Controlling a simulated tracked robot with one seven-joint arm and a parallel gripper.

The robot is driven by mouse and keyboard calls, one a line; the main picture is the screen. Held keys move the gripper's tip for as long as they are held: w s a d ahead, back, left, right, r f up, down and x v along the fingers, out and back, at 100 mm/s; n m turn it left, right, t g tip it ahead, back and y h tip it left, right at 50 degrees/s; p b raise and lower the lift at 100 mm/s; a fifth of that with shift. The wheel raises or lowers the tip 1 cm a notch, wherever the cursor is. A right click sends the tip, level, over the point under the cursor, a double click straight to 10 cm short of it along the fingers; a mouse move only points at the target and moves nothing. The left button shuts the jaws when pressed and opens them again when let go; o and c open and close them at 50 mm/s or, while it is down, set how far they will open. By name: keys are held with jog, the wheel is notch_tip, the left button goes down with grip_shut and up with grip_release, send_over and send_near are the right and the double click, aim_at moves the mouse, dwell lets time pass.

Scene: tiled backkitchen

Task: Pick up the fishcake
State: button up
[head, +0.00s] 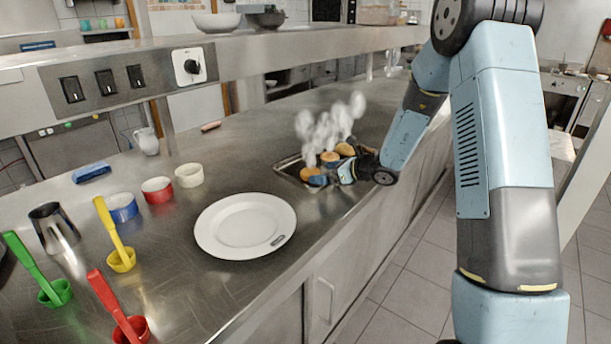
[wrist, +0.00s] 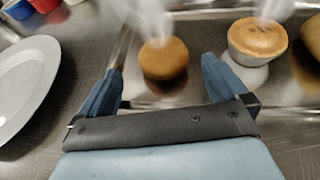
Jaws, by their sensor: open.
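A round golden-brown patty (wrist: 164,58), which looks like the fishcake, lies in a sunken metal tray (wrist: 200,98). In the wrist view it sits between and slightly beyond the fingertips of my gripper (wrist: 161,70). The fingers are open, one to each side of it, with no clear contact. In the head view my gripper (head: 331,177) is low over the near side of the tray, beside the patty (head: 309,172). The fingers and wrist hide part of the tray, and white steam blurs its far side.
A pie in a pale cup (wrist: 258,40) stands right of the patty, near the right finger; another brown item (wrist: 312,32) is at the right edge. A white plate (head: 245,225) lies left of the tray on the steel counter, with coloured ramekins beyond. A shelf runs above.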

aim_at(316, 171)
jog(key=x, duration=0.5)
jog(key=shift+w+d+r, duration=0.1)
jog(key=shift+w, duration=0.15)
jog(key=shift+c, duration=0.2)
jog(key=c, duration=1.1)
